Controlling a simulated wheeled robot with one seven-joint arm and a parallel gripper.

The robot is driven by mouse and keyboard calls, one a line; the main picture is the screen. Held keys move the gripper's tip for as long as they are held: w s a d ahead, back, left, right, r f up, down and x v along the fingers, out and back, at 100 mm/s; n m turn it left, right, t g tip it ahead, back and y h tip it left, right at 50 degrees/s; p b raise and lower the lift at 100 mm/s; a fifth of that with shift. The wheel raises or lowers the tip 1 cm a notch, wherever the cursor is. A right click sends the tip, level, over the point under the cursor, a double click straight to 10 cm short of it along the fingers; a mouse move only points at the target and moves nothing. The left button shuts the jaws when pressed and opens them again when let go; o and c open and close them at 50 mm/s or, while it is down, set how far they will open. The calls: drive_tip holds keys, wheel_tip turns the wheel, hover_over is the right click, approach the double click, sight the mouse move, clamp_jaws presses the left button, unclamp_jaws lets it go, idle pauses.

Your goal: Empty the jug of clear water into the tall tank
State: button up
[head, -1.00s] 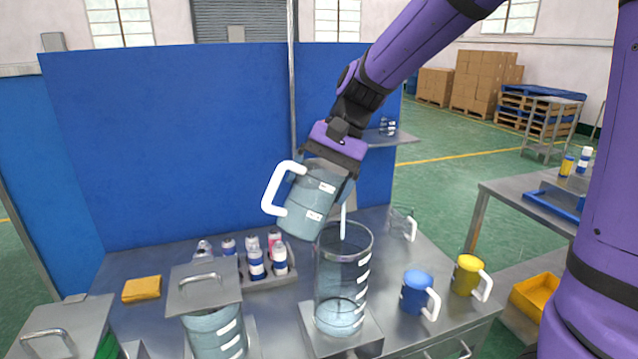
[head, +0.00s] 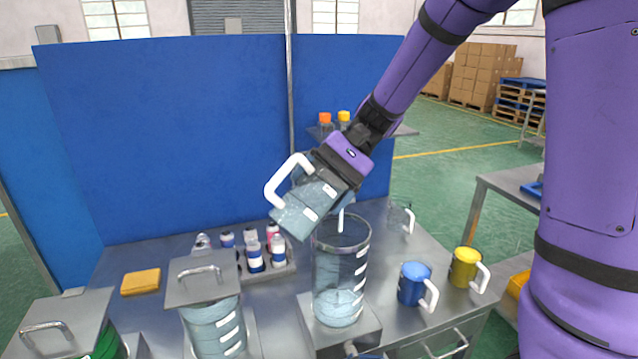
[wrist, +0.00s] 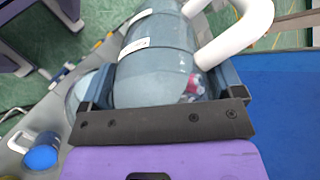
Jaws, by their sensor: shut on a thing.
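My gripper (head: 340,180) is shut on the jug of clear water (head: 305,203), a clear bluish vessel with a white handle and white labels. The jug is held tilted above and left of the tall tank's rim, its lower end pointing down and left. It also fills the middle of the wrist view (wrist: 155,70). The tall tank (head: 340,262) is a clear cylinder with white level marks, standing on a grey block, with some clear liquid at its bottom. No stream is clearly visible between jug and tank. Part of the tank's rim shows behind the jug in the wrist view.
A lidded tank (head: 212,318) stands left of the tall tank, and a green-filled one (head: 105,345) further left. Behind are a rack of bottles (head: 285,268) and a yellow sponge (head: 140,282). Blue (head: 412,284) and yellow (head: 464,267) jugs and a clear jug (head: 400,217) stand right.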

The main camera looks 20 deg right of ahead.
drive_tip(key=shift+w+d+f+g+y, duration=0.15)
drive_tip(key=shift+d+f+g+y, duration=0.2)
drive_tip(key=shift+y, duration=0.55)
drive_tip(key=shift+w+d+f+g+y, duration=0.15)
drive_tip(key=shift+f+y, duration=0.25)
drive_tip(key=shift+y, duration=0.5)
drive_tip(key=shift+w+d+f+g+y, duration=0.1)
drive_tip(key=shift+d+f+g+y, duration=0.3)
drive_tip(key=shift+y, duration=0.45)
drive_tip(key=shift+w+d+f+g+y, duration=0.1)
drive_tip(key=shift+d+f+g+y, duration=0.25)
drive_tip(key=shift+y, duration=0.5)
drive_tip(key=shift+w+d+r+g+y, duration=0.15)
drive_tip(key=shift+w+d+g+y, duration=0.1)
drive_tip(key=shift+d+y, duration=0.55)
drive_tip(key=shift+w+d+r+g+y, duration=0.1)
drive_tip(key=shift+d+g+y, duration=0.2)
drive_tip(key=shift+y, duration=0.8)
drive_tip(key=shift+d+y, duration=0.15)
drive_tip(key=shift+y, duration=0.15)
drive_tip(key=shift+r, duration=0.1)
